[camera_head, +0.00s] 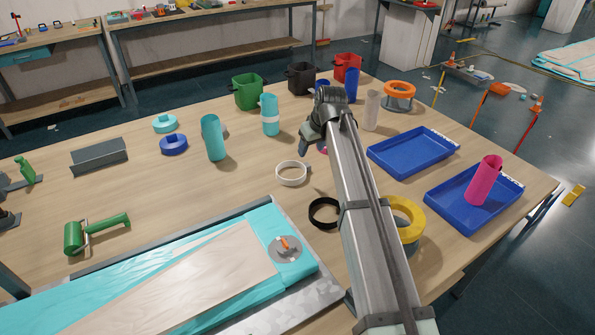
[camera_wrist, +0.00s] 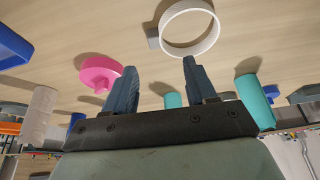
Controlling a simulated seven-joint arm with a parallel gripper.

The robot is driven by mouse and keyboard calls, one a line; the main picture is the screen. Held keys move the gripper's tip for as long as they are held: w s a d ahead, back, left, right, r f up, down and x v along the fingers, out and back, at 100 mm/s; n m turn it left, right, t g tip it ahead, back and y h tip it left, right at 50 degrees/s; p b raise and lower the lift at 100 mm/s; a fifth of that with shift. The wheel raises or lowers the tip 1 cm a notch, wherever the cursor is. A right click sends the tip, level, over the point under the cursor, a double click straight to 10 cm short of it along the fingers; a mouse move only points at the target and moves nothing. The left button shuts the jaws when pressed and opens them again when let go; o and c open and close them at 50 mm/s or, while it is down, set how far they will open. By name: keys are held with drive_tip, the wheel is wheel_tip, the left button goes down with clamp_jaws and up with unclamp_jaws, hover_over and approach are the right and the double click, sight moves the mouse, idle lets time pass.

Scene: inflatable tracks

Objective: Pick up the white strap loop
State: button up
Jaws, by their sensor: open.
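The white strap loop (camera_head: 291,182) is a thin round ring lying on the wooden table, left of and nearer the camera than my gripper (camera_head: 304,147) in the head view. In the wrist view the loop (camera_wrist: 190,51) shows at the top, beyond my fingertips and a little to their right. My gripper (camera_wrist: 160,65) is open there, with two dark fingers apart and nothing between them. It is apart from the loop. In the head view my arm hides part of the table, and the fingertips are hard to make out.
A pink knobbed piece (camera_wrist: 100,74) lies left of my fingers. A black ring (camera_head: 313,218) lies in front of the loop. Teal cylinders (camera_head: 213,138) stand behind it, blue trays (camera_head: 384,161) lie right. The wooden table (camera_head: 245,180) is bare left of the loop.

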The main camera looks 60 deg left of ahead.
hover_over(306, 164)
drive_tip(key=d, duration=0.3)
drive_tip(key=f, duration=0.4)
drive_tip(key=shift+s+a+f, duration=0.25)
drive_tip(key=shift+s+f, duration=0.1)
drive_tip(key=shift+w+x, duration=0.15)
drive_tip(key=shift+x, duration=1.15)
drive_tip(key=shift+w+x, duration=0.15)
drive_tip(key=shift+x, duration=1.2)
drive_tip(key=shift+a, duration=0.1)
drive_tip(key=shift+r, duration=0.1)
clamp_jaws()
